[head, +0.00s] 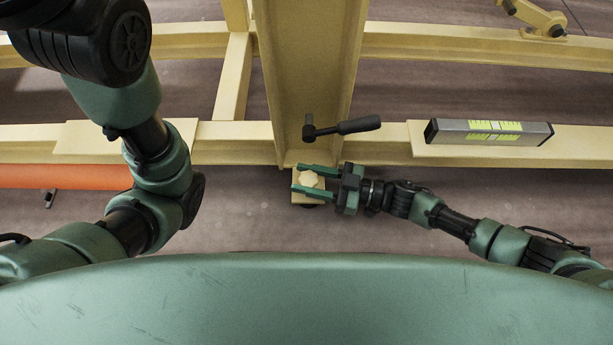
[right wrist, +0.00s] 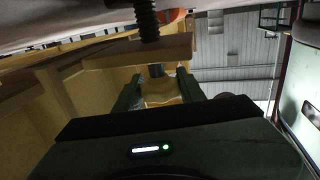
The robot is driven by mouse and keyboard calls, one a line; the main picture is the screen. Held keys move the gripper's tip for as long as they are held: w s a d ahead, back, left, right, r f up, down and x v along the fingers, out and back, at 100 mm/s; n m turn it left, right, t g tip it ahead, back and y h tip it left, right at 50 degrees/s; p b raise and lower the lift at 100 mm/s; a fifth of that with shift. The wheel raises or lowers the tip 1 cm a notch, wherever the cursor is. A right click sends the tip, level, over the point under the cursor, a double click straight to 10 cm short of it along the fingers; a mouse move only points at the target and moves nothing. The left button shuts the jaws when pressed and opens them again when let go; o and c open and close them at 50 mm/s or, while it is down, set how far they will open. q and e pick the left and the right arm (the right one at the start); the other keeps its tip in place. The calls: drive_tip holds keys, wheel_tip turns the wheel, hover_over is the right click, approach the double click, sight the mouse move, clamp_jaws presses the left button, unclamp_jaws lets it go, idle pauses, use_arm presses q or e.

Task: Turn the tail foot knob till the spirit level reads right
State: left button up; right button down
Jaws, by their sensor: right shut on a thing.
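The tail foot knob (head: 309,179) is a cream, lobed knob at the near end of the wide beam. My right gripper (head: 308,180) has one green finger on each side of it and is shut on it. In the right wrist view the knob (right wrist: 160,90) is between the two fingers (right wrist: 158,92), under a cream plate and a dark threaded rod (right wrist: 147,20). The spirit level (head: 490,132) lies on the cream rail at the right, with yellow-green windows; its bubble is too small to read. My left gripper is out of view.
A black-handled lever (head: 345,127) stands out from the wide cream beam (head: 305,75), just beyond my right gripper. Cream rails (head: 375,142) run across left and right. An orange bar (head: 65,177) lies at the left. Brown floor shows in front.

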drive_tip(key=c, duration=1.1)
unclamp_jaws()
drive_tip(key=shift+p+v, duration=1.75)
drive_tip(key=shift+v, duration=2.15)
